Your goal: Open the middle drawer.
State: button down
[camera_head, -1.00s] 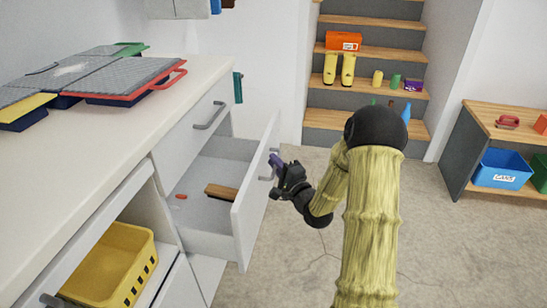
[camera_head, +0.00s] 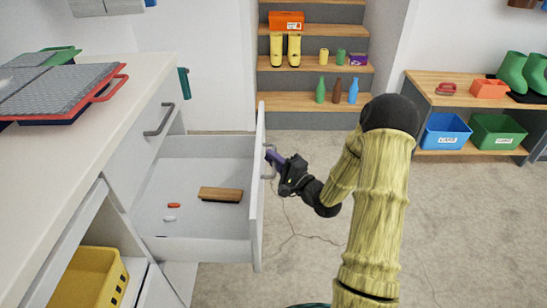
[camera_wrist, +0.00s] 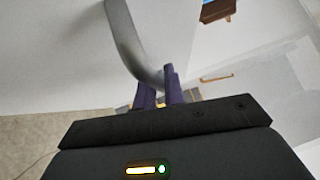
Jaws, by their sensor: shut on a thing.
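The middle drawer (camera_head: 258,215) is white and stands pulled well out from the cabinet in the head view. Its inside shows a brown wooden block (camera_head: 220,194), a small red item (camera_head: 174,205) and a small white item (camera_head: 169,218). My gripper (camera_head: 273,159) is at the outer side of the drawer front, shut on the grey bar handle (camera_head: 269,172). In the wrist view the purple fingers (camera_wrist: 160,88) close around the curved end of the handle (camera_wrist: 130,45).
A white counter (camera_head: 110,110) with grey lidded cases (camera_head: 55,95) is at left. A closed upper drawer handle (camera_head: 160,120) is above the open drawer. A yellow bin (camera_head: 95,280) sits in a compartment below. Wooden steps (camera_head: 315,103) and a bench (camera_head: 430,95) stand behind. The floor at right is clear.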

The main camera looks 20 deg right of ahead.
jog(key=shift+f, duration=0.1)
jog(key=c, duration=1.5)
grip_release()
jog(key=shift+s, duration=0.1)
jog(key=p+v, duration=0.3)
jog(key=v, duration=1.4)
jog(key=shift+s, duration=0.1)
